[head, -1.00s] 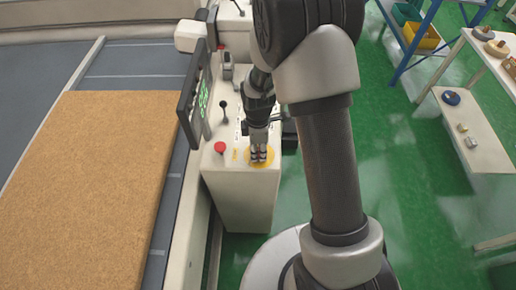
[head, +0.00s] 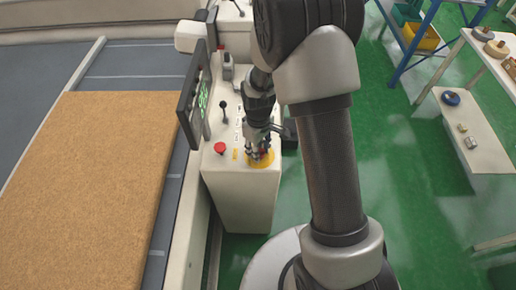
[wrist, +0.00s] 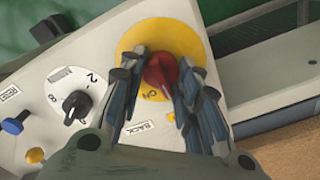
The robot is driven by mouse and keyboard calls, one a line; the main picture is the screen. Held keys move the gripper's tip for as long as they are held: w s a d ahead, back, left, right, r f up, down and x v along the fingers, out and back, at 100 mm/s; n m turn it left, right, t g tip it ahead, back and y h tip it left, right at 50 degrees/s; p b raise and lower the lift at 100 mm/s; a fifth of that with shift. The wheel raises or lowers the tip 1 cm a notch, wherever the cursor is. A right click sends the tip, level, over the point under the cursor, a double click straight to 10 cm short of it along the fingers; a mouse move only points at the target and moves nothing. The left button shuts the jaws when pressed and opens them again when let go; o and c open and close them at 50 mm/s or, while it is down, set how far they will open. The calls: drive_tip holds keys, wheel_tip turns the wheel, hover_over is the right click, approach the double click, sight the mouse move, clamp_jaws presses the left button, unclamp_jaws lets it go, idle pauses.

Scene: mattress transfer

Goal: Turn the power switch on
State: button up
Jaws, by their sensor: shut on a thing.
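The power switch (wrist: 160,72) is a red rotary knob on a round yellow plate (wrist: 190,38), with an "ON" label beside it in the wrist view. In the head view the yellow plate (head: 262,161) lies at the near end of the white control panel, and my gripper covers most of the knob. My gripper (wrist: 157,78) has one finger on each side of the red knob and is shut on it. In the head view my gripper (head: 259,150) points down at the plate.
The control panel also carries a black dial (wrist: 76,104), a blue button (wrist: 14,124), a red button (head: 219,148) and a black lever (head: 224,112). A screen (head: 195,95) stands along its left edge. A tan mattress (head: 90,190) lies at left; shelves (head: 470,130) stand at right.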

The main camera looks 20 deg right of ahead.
drive_tip(key=m, duration=0.4)
drive_tip(key=shift+m, duration=0.3)
drive_tip(key=m, duration=0.4)
drive_tip(key=shift+d, duration=0.1)
drive_tip(key=shift+m, duration=0.4)
drive_tip(key=o, duration=1.1)
drive_tip(key=shift+c, duration=0.2)
wheel_tip(320, 180, up, 12)
